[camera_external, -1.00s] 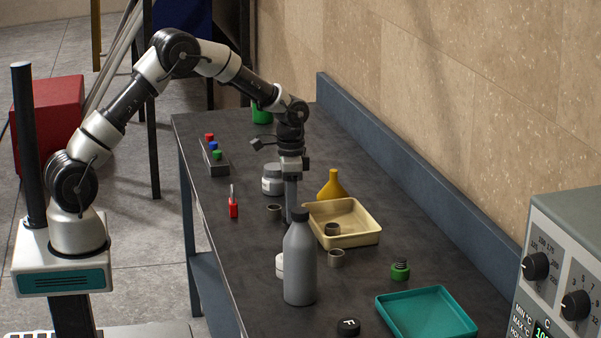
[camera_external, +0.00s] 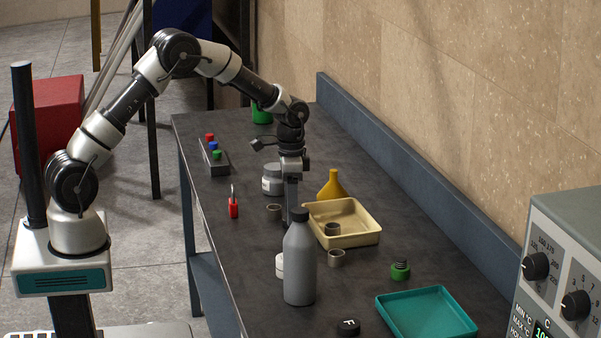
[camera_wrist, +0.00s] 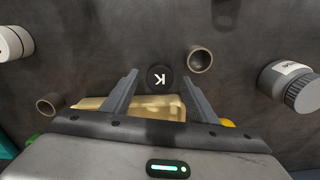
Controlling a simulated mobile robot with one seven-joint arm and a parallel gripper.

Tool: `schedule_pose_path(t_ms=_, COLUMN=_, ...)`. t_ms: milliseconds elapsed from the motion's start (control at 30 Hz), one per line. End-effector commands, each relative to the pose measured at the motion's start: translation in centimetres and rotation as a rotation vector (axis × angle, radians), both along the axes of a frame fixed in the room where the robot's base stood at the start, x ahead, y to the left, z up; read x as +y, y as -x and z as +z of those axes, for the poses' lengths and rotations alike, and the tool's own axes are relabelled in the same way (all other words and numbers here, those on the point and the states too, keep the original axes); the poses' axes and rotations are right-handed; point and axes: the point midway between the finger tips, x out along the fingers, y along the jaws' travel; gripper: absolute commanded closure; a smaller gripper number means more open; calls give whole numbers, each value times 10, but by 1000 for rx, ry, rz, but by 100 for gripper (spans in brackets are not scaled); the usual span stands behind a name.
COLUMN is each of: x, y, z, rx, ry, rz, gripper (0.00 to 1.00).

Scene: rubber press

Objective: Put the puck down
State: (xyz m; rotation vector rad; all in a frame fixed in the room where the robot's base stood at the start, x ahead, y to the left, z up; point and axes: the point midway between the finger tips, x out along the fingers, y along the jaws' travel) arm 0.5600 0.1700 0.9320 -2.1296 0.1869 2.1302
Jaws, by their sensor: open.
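A black round puck (camera_wrist: 159,79) marked with a white K lies on the dark bench top in the wrist view. It is between the two fingers of my gripper (camera_wrist: 161,73), with a gap on each side. The fingers are spread apart and hold nothing. In the external view my gripper (camera_external: 291,210) points straight down, low over the bench, behind the grey bottle (camera_external: 300,262). The K puck is hidden there. Another black puck (camera_external: 348,327), marked F, lies at the front of the bench.
A tan tray (camera_external: 372,236) holding a short ring stands right of my gripper. Loose rings (camera_external: 274,211) (camera_external: 336,257), a grey-lidded jar (camera_external: 272,180), a yellow flask (camera_external: 333,187) and a white container (camera_external: 280,265) stand close around. A teal tray (camera_external: 428,312) lies at the front right.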

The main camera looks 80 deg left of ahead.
Motion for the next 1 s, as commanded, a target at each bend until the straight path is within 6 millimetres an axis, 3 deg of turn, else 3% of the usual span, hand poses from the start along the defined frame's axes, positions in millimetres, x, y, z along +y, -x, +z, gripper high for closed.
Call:
schedule_pose_path(t_ms=400, x=0, y=-1, z=87, rx=-4, ry=-1, rz=0, gripper=47)
schedule_pose_path(t_ms=600, x=0, y=0, z=109, rx=-1, ry=-1, rz=0, gripper=47)
schedule_pose_path(t_ms=800, x=-1, y=0, z=114, rx=-2, ry=-1, rz=0, gripper=47)
schedule_pose_path(t_ms=867, x=-4, y=3, z=121, rx=-11, ry=-3, rz=1, gripper=47)
schedule_pose_path(t_ms=1000, x=-29, y=23, z=162, rx=-64, ry=-15, rz=16, gripper=47)
